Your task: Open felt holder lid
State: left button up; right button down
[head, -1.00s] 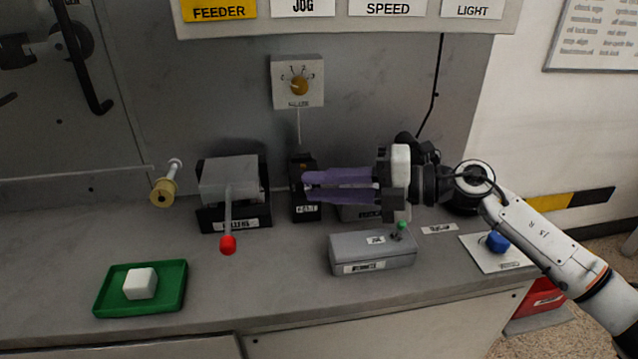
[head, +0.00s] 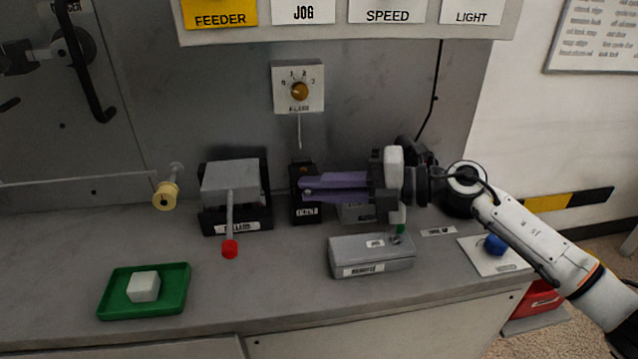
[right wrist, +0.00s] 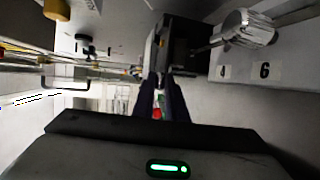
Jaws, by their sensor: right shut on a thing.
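The felt holder appears to be the small upright black box (head: 306,210) against the back wall in the head view; its label is too blurred to read surely. My right gripper (head: 306,187) reaches in from the right with its purple fingers level, their tips at the upper front of this box. The fingers are shut on a small part there, seemingly the lid's edge or tab; the fingers hide much of it. In the right wrist view the dark fingers (right wrist: 159,103) come together at a small red spot below a dark box (right wrist: 185,45). My left gripper is not in view.
A grey box (head: 372,256) stands under my right wrist. To the left are a grey-topped block (head: 230,180) with a red-knobbed lever (head: 230,248) and a green tray (head: 115,300) with a white block (head: 143,287). A dial (head: 299,91) hangs above. The front middle counter is clear.

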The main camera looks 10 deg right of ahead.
jog(key=shift+w+r+m+g+h+p, duration=0.3)
jog(key=shift+r+m+g+p, duration=0.4)
jog(key=shift+p, duration=0.8)
jog(key=shift+w+r+m+g+h+p, duration=0.15)
jog(key=shift+w+r+m+g+p, duration=0.2)
jog(key=shift+r+m+p, duration=0.9)
jog(key=shift+w+r+m+g+h+p, duration=0.3)
jog(key=shift+r+m+g+p, duration=0.2)
jog(key=shift+p, duration=1.25)
jog(key=c, duration=2)
grip_release()
jog(key=shift+c, duration=0.2)
jog(key=b+v, duration=0.1)
jog(key=v, duration=0.9)
jog(key=shift+d+b, duration=0.25)
jog(key=shift+b, duration=0.15)
